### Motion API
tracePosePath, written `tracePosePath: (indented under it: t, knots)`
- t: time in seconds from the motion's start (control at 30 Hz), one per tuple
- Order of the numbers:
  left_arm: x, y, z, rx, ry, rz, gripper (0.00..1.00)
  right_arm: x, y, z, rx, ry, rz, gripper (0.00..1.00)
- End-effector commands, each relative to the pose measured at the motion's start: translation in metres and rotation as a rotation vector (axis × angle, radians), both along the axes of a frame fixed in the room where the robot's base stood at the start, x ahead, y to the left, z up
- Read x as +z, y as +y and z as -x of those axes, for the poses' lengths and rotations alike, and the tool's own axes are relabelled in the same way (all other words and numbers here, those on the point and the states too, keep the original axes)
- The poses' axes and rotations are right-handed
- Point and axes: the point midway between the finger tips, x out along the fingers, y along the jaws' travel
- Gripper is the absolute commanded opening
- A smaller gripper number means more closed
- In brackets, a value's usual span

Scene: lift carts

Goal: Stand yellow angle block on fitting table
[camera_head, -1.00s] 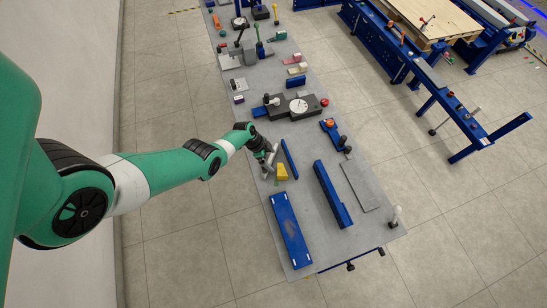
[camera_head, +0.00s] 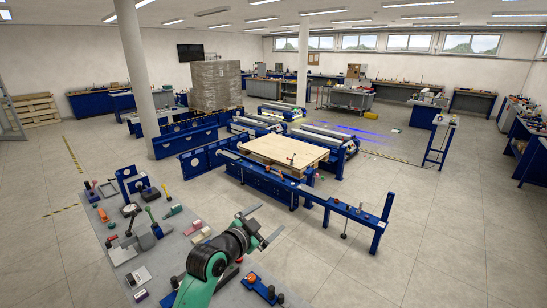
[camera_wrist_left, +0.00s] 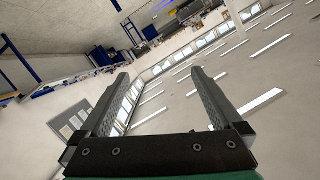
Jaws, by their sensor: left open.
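My left gripper (camera_head: 262,224) is open, raised above the table, and its two fingers point away from me. In the left wrist view its fingers (camera_wrist_left: 160,82) stand wide apart with nothing between them, and the background is walls, windows and ceiling lamps. The grey tabletop (camera_head: 172,252) runs along the lower left of the head view. The yellow angle block is not visible in either view now. The near part of the tabletop is below the head view's edge or behind my arm. My right gripper is not in view.
An orange-knobbed blue fixture (camera_head: 262,289) is right of my arm. Pink (camera_head: 193,227) and cream (camera_head: 202,236) blocks, a green-handled tool (camera_head: 155,223) and other tools stand on the tabletop. A blue lift frame with a wooden top (camera_head: 270,152) stands beyond. Open floor lies right.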

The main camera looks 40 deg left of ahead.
Motion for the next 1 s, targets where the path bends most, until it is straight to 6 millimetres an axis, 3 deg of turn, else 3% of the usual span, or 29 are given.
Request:
tracePosePath:
  t: [0.03,0.13,0.2,0.3,0.4,0.5,0.6,0.83,1.0]
  knots:
    - [0.055,-0.03,-0.002,-0.025,-0.124,0.008,1.0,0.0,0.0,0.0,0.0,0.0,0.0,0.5]
    - [0.158,-0.086,0.017,-0.079,-0.373,0.065,1.0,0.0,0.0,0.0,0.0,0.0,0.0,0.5]
    - [0.225,-0.126,0.046,-0.131,-0.551,0.127,1.0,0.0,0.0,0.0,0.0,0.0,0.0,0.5]
    - [0.301,-0.171,0.104,-0.221,-0.781,0.233,1.0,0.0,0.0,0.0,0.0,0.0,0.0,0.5]
    - [0.347,-0.199,0.16,-0.301,-0.952,0.332,1.0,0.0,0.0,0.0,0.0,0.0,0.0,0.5]
    - [0.369,-0.21,0.196,-0.352,-1.047,0.397,1.0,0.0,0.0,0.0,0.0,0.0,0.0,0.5]
    - [0.376,-0.214,0.209,-0.372,-1.082,0.422,1.0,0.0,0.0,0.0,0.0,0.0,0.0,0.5]
    - [0.378,-0.213,0.209,-0.37,-1.081,0.422,1.0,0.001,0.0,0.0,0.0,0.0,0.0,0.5]
    - [0.414,-0.213,0.209,-0.369,-1.081,0.421,1.0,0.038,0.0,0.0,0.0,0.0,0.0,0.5]
